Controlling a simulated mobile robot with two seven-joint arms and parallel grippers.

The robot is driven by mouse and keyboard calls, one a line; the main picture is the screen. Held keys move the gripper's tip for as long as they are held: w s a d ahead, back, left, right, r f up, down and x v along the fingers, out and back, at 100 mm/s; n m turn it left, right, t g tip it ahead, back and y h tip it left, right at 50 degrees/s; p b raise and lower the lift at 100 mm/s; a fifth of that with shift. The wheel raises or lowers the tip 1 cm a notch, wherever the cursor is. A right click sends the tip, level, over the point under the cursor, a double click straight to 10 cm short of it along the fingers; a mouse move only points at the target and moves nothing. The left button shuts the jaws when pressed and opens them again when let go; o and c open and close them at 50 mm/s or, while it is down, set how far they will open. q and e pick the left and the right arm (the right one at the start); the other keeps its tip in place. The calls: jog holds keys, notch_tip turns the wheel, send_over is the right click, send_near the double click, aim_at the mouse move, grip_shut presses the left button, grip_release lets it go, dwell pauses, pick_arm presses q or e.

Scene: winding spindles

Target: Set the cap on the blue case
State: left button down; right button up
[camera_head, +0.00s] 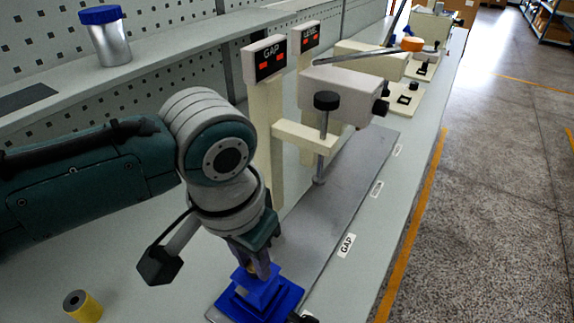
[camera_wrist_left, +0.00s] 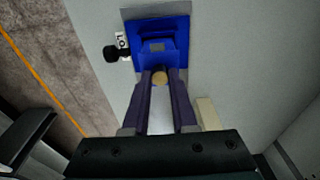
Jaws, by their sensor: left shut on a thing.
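The blue case (camera_head: 283,304) stands at the bottom of the head view, on the end of the grey metal plate. It also shows in the left wrist view (camera_wrist_left: 181,27). My left gripper (camera_head: 262,268) points down right over it. Its fingers (camera_wrist_left: 160,84) are shut on a small tan round piece (camera_wrist_left: 159,77), which looks like the knob of the cap. A smaller blue block (camera_head: 258,288), which seems to be the cap, sits under the fingertips. I cannot tell whether it touches the case. My right gripper is not in view.
A yellow spool (camera_head: 83,307) stands at the lower left. Beige gauge posts with a GAP display (camera_head: 268,60) and a LEVEL display (camera_head: 306,36) rise behind. A blue-lidded metal jar (camera_head: 108,38) stands on the shelf. The grey plate (camera_head: 345,190) is bare in its middle.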

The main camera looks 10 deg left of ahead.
pick_arm(q)
jog(key=shift+f, duration=0.15)
jog(key=c, duration=0.6)
grip_release()
jog(key=shift+c, duration=0.2)
notch_tip(320, 180, up, 10)
jog(key=s+p, duration=0.1)
jog(key=shift+a+p, duration=0.2)
jog(key=shift+p, duration=0.1)
jog(key=shift+s+d+f, duration=0.1)
jog(key=shift+s, duration=0.05)
